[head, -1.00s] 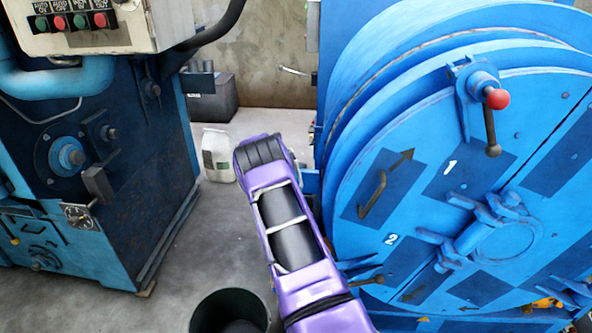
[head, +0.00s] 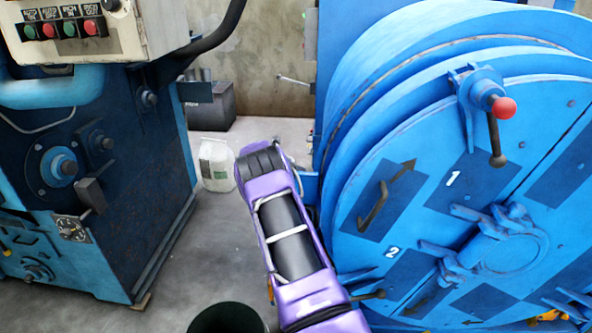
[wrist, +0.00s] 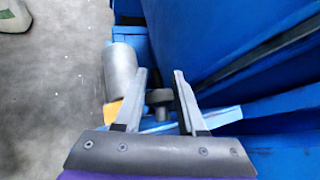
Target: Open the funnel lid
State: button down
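No part is clearly recognisable as the funnel lid. The large blue round door (head: 420,170) of a drum machine fills the right of the head view, with bar handles and the numbers 1 and 2 on it. A lever with a red knob (head: 503,107) sits at its upper part. My gripper (wrist: 160,75) shows in the wrist view with its two fingers apart. A small dark grey knob-like part (wrist: 160,97) shows between the fingers, and I cannot tell whether they touch it. A grey cylinder (wrist: 120,72) is just left of the fingers. The head view does not show the gripper.
A blue machine (head: 120,190) with a button panel (head: 95,30) stands at the left. A white container (head: 215,165) and a dark box (head: 212,105) are on the floor behind. A dark green bin (head: 228,318) stands at the bottom. Grey floor (head: 195,265) is open between the machines.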

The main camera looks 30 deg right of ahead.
jog(key=c, duration=0.5)
grip_release()
jog(key=shift+a+f, duration=0.35)
jog(key=shift+f, duration=0.4)
jog(key=shift+c, duration=0.2)
jog(key=shift+o, duration=0.5)
jog(key=shift+d, duration=0.1)
jog(key=shift+s+r, duration=0.1)
jog(key=shift+r, duration=0.1)
jog(key=v, duration=1.7)
jog(key=shift+r+p, duration=0.35)
